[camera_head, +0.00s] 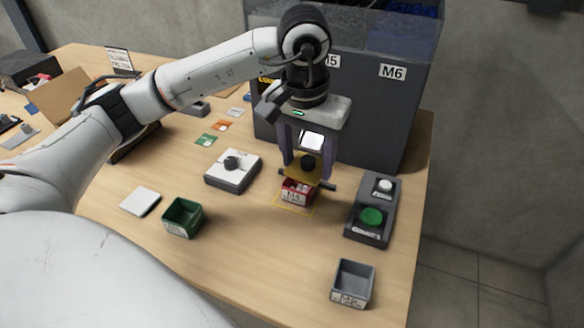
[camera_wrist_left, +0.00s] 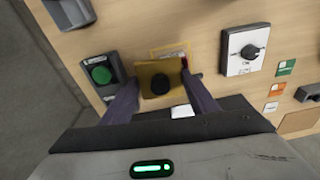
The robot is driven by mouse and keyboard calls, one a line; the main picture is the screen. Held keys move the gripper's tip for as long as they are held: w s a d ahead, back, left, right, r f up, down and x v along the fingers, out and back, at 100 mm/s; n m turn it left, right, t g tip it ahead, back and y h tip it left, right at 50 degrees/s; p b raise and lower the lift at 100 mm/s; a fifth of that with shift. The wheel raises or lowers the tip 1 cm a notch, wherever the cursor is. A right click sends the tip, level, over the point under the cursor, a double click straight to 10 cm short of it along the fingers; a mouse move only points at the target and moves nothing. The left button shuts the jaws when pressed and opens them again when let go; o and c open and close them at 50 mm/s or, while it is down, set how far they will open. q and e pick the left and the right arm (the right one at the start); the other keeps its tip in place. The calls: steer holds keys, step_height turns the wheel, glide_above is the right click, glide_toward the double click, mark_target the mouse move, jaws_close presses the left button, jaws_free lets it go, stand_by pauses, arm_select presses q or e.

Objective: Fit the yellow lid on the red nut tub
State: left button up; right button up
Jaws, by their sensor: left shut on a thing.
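The yellow lid (camera_head: 297,172) with its black knob (camera_head: 308,163) is held between the widely spaced fingers of my left gripper (camera_head: 307,176). The red nut tub (camera_head: 291,195) stands upright right under the lid; its labelled front shows. The lid looks close above the tub's back part; I cannot tell whether they touch. In the left wrist view the lid (camera_wrist_left: 149,73) lies between the two fingers and hides most of the tub. A yellow outlined square (camera_head: 285,206) lies on the table around the tub. My right gripper is out of view.
The grey feeder housing (camera_head: 395,110) stands close behind. A box with a green button (camera_head: 371,217) is to the right, a white dial box (camera_head: 232,170) to the left. A green tub (camera_head: 183,218) and a grey tub (camera_head: 353,284) stand nearer.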

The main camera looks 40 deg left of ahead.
mark_target(299, 155)
arm_select(q)
steer(key=shift+n, duration=0.4)
steer(key=w+a+r, duration=0.2)
steer(key=a, duration=0.1)
steer(key=shift+w+a+r, duration=0.1)
steer(key=shift+w+r, duration=0.05)
steer(key=shift+w, duration=0.1)
steer(key=f, duration=0.3)
steer(key=f+p, duration=0.1)
steer(key=f, duration=0.1)
steer(key=shift+w+a, duration=0.15)
steer(key=shift+a, duration=0.2)
step_height(299, 155, down, 4)
steer(key=shift+f, duration=0.5)
steer(key=o, duration=1)
steer(key=shift+o, duration=0.2)
steer(key=shift+r, duration=0.1)
